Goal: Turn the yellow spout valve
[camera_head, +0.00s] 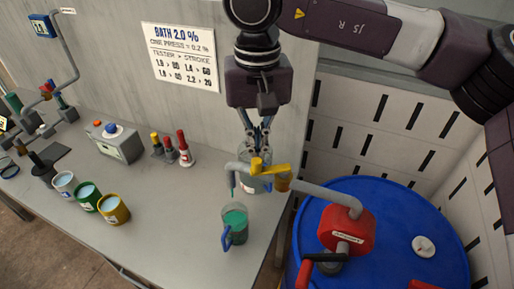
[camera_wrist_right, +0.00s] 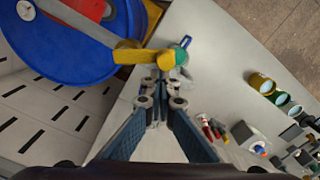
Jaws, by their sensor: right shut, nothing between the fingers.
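The yellow spout valve (camera_head: 272,169) sits on a grey pipe (camera_head: 325,195) that runs from a red pump (camera_head: 347,229) on a blue drum (camera_head: 400,210). Its yellow lever lies roughly along the pipe, pointing right. My right gripper (camera_head: 257,148) hangs just above the valve, shut and empty, fingertips down. In the wrist view the valve (camera_wrist_right: 135,56) is just beyond the fingertips; I cannot tell whether they touch it. A clear jug (camera_head: 235,222) with green liquid and a blue handle stands under the spout's bent end. My left gripper is not in view.
A clear container partly shows behind the valve. Green, yellow and white cups (camera_head: 113,209) stand on the grey table at left. A grey box with a blue button (camera_head: 115,142) and red and yellow small bottles (camera_head: 184,148) are behind. A slotted white panel stands right.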

